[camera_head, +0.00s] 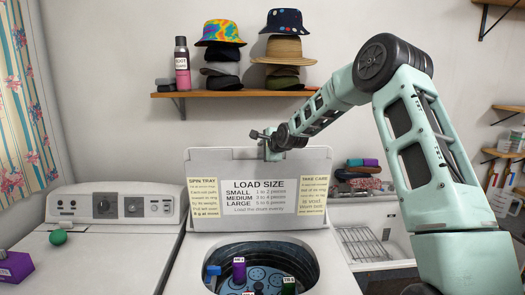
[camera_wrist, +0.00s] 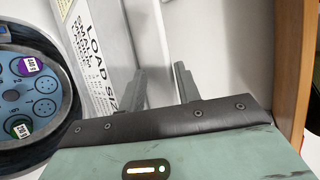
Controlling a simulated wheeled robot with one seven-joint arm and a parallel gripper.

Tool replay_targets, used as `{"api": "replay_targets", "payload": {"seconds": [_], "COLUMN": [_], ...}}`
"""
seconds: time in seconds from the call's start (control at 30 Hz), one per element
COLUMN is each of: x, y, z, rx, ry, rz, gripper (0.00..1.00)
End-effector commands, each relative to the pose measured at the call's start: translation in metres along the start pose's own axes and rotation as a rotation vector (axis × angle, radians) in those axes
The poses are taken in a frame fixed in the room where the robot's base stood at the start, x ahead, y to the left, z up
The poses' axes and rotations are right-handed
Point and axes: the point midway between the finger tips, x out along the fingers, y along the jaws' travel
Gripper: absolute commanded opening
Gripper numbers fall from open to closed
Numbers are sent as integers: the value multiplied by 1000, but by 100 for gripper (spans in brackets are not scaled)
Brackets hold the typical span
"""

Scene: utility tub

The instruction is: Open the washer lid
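The washer lid (camera_head: 258,218) stands raised and upright at the back of the washer (camera_head: 335,283), with its printed LOAD SIZE side facing out. The round tub opening below it is uncovered. My gripper (camera_head: 264,140) is at the lid's top edge, near its middle. In the wrist view, the lid (camera_wrist: 97,65) lies to the left of my gripper (camera_wrist: 160,85). The two fingers are apart with nothing seen between them. The left finger is close to the lid's edge; I cannot tell whether it touches.
A wooden shelf (camera_head: 225,94) with hats is above. A sink (camera_head: 375,243) is right.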

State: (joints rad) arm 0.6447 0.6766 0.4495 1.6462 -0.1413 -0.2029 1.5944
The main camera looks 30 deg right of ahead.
Motion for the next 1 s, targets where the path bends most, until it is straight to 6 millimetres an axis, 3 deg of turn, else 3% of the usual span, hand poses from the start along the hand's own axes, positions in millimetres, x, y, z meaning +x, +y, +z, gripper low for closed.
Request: {"api": "replay_targets", "payload": {"seconds": [0.27,0.7,1.0], "x": [-10,-91,-130], "y": [0,2,-1], "z": [-1,-2,-2], "rx": [2,-1,3], "ry": [0,4,3], "rz": [-2,-2,-2], "gripper": [31,31,31]}}
